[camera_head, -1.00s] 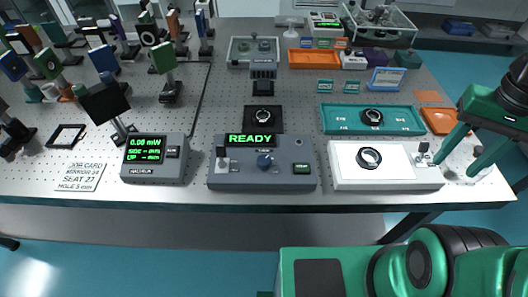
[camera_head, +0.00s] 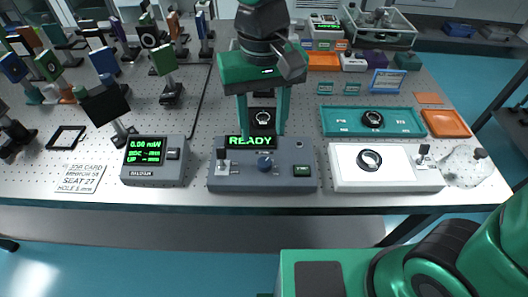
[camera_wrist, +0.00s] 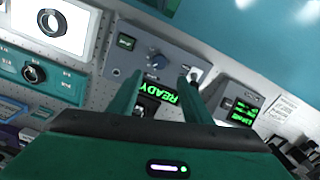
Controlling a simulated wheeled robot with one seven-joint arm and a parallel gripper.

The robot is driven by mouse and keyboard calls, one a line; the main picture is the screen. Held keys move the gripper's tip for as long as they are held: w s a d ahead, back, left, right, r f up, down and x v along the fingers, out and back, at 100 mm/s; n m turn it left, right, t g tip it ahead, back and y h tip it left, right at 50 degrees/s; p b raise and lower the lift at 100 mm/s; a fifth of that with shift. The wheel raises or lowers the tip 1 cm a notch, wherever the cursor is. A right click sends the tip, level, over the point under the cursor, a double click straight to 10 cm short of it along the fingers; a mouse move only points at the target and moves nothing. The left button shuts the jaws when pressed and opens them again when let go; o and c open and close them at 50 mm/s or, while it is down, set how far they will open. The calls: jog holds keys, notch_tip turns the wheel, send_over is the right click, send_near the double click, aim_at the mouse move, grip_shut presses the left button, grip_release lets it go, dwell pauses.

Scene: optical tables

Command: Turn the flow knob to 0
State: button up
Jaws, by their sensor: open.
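The grey control box (camera_head: 225,180) stands at the front of the table with a lit READY display (camera_head: 250,141). My gripper (camera_head: 263,134) is open and empty, pointing down behind and above the knob. In the wrist view, its fingers (camera_wrist: 162,78) straddle READY, apart from the knob.
A meter (camera_head: 150,178) reading 0.00 stands left of the box. A white panel with a black ring (camera_head: 350,178) stands close to its right. A teal tray (camera_head: 335,122) lies behind the panel. Mounted optics crowd the back left. The table's front edge is just before the box.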

aim_at(264, 160)
notch_tip(264, 160, down, 10)
jog(key=shift+d, duration=0.1)
dwell(0.4)
jog(key=c, duration=1.1)
